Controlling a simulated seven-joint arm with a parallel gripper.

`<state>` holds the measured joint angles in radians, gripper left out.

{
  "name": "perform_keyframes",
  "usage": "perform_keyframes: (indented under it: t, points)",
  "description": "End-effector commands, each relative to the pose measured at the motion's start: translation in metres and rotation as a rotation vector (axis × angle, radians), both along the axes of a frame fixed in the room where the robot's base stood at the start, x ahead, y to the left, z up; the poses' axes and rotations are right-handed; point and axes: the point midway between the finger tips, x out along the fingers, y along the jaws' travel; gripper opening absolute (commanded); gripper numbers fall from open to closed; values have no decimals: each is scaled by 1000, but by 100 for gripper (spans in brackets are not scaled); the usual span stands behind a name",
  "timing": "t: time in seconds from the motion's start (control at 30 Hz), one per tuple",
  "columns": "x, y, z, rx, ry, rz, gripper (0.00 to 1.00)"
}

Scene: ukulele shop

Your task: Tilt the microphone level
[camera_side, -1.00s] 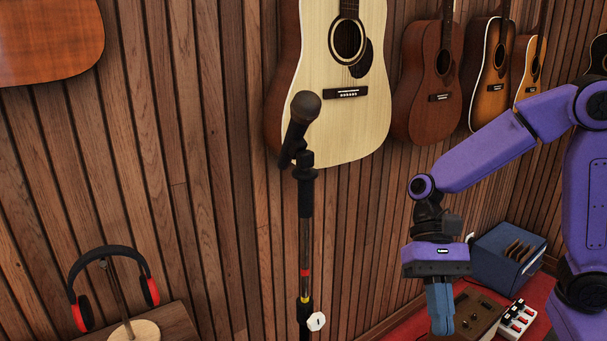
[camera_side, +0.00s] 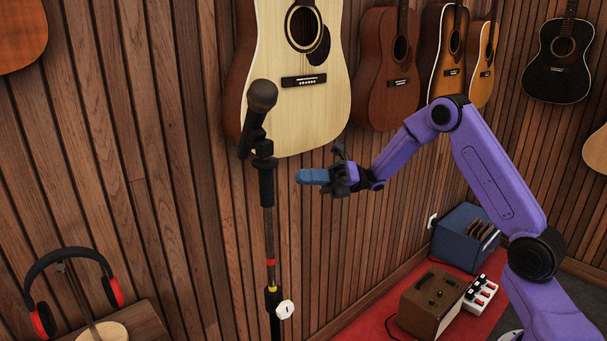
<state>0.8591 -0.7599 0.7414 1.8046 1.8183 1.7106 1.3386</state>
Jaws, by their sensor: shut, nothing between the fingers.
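The black microphone (camera_side: 256,118) sits in a clip at the top of an upright stand (camera_side: 267,190). It is tilted steeply, its round brownish head up and slightly right, its tail down and to the left. The stand has red and yellow bands and a white knob (camera_side: 284,309) low down. My gripper (camera_side: 300,177) points left toward the stand, a little below the microphone and to the right of the pole. Its blue fingers are shut and empty. A gap shows between the fingertips and the pole in this view.
Guitars hang on the wood-slat wall, a pale one (camera_side: 320,110) behind the stand. Headphones (camera_side: 40,300) rest on a holder at lower left.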

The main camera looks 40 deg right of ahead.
Motion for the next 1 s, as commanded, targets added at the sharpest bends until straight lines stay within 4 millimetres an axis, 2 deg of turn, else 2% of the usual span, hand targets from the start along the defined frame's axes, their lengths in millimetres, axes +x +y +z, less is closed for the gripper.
perform_keyframes:
  t: [0.1, 0.4, 0.7, 1.0]
  points:
    - [4, 23, 6, -1, -4, 6, 0]
    - [16, 75, 20, -1, -3, 5, 0]
    - [36, 86, 43, -2, -3, 4, 0]
    - [39, 88, 46, -2, -1, 2, 0]
